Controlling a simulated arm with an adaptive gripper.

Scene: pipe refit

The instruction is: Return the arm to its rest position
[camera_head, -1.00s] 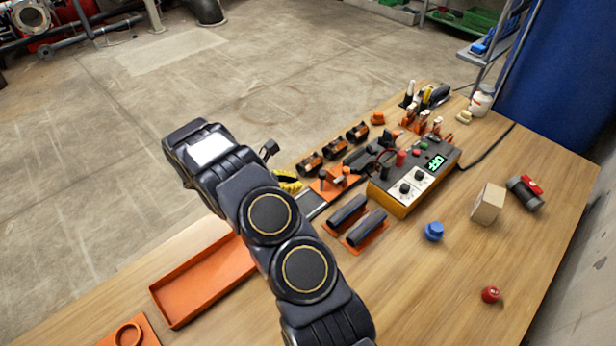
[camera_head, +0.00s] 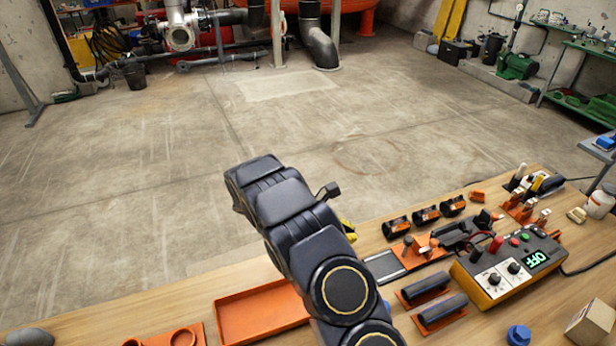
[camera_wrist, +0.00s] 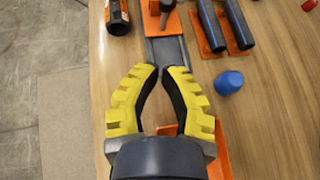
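My arm (camera_head: 300,225) rises from the bottom of the head view and bends over the bench. My gripper (camera_wrist: 162,70) shows in the wrist view with two yellow fingers. The tips stand a little apart, with nothing between them. It hangs above the wooden bench (camera_wrist: 270,110), near a grey flat rail (camera_wrist: 165,48). In the head view only a bit of yellow finger shows past my arm; the rest is hidden.
An orange tray (camera_head: 262,312) lies left of my arm's lower part. Black pipe pieces (camera_head: 425,285), pipe clamps (camera_head: 426,215), a control box (camera_head: 508,265) reading OFF and a blue cap (camera_head: 518,335) lie to the right. Open floor lies beyond the bench.

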